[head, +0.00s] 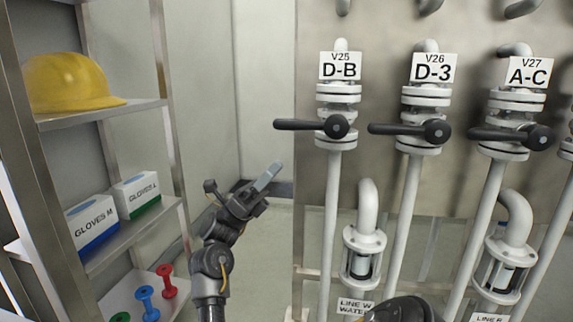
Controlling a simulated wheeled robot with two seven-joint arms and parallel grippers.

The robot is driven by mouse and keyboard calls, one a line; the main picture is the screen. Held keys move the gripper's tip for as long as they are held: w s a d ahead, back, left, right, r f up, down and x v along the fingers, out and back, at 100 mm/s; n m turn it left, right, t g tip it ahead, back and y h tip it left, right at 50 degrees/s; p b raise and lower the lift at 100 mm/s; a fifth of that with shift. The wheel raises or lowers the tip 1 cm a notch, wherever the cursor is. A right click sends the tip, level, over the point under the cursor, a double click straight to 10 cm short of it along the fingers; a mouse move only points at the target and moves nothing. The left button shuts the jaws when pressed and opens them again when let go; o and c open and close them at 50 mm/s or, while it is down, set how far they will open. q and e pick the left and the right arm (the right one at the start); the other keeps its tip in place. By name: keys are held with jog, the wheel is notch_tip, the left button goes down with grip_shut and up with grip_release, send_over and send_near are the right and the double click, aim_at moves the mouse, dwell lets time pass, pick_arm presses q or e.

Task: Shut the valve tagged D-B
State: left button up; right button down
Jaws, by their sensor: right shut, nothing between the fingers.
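The valve tagged D-B (338,106) sits on a white vertical pipe, left of two other tagged valves in the row. Its tag (340,66) reads V25 D-B. Its black lever (300,125) points left, level and crosswise to the pipe, with its round hub on the right.
The valves tagged D-3 (425,99) and A-C (516,102) stand to the right, their levers also pointing left. A sight glass (363,254) is below. At left, a shelf rack (157,103) holds a yellow helmet (68,84) and glove boxes (93,219).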

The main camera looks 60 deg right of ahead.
jog(key=v, duration=0.6)
jog(key=shift+w+a, duration=0.3)
jog(key=shift+w, duration=0.1)
